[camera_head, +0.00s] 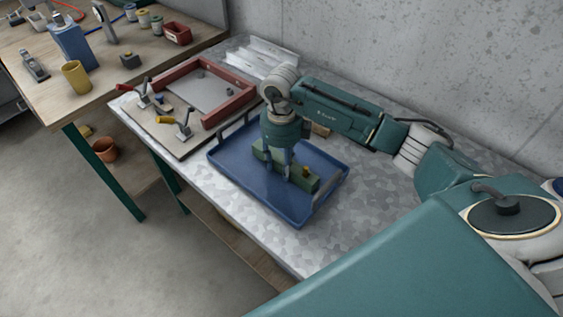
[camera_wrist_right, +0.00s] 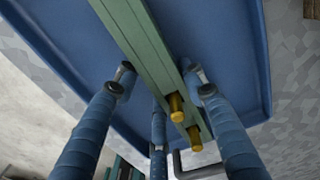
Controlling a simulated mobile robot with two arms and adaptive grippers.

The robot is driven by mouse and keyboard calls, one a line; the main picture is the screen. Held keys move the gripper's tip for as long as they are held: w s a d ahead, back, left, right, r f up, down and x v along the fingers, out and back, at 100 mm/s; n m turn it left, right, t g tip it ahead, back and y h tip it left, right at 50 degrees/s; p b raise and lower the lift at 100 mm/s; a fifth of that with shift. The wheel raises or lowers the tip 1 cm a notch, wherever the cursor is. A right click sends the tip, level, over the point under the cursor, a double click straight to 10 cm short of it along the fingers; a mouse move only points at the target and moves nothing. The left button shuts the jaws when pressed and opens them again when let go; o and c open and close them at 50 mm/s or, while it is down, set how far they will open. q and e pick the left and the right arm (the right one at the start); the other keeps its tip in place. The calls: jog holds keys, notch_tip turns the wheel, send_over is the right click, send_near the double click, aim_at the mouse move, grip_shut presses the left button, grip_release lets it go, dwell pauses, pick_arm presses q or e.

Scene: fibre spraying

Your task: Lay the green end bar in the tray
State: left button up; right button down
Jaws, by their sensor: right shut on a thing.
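The green end bar (camera_head: 304,180) is over the floor of the blue tray (camera_head: 238,158), within its rim. I cannot tell whether it touches the floor. My right gripper (camera_head: 287,172) points down and is shut on the bar near its middle, hiding part of it. In the right wrist view, the bar (camera_wrist_right: 148,48) runs between the fingers (camera_wrist_right: 160,80), with a lengthwise line and two brass-coloured pins at its near end. The tray (camera_wrist_right: 230,55) spreads beneath it. My left gripper is not in view.
A red frame (camera_head: 243,98) with clamps on a board stands left of the tray. White strips (camera_head: 262,55) lie behind it, near the concrete wall. A small wooden block (camera_head: 321,130) lies by the tray's back edge. The mottled tabletop (camera_head: 370,190) right of the tray is clear.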

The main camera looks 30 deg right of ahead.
aim_at(281, 162)
jog(key=shift+f, duration=0.15)
jog(key=c, duration=1)
grip_release()
jog(key=shift+c, duration=0.2)
notch_tip(281, 162, up, 11)
jog(key=b, duration=0.3)
jog(key=shift+b, duration=0.35)
jog(key=shift+r, duration=0.7)
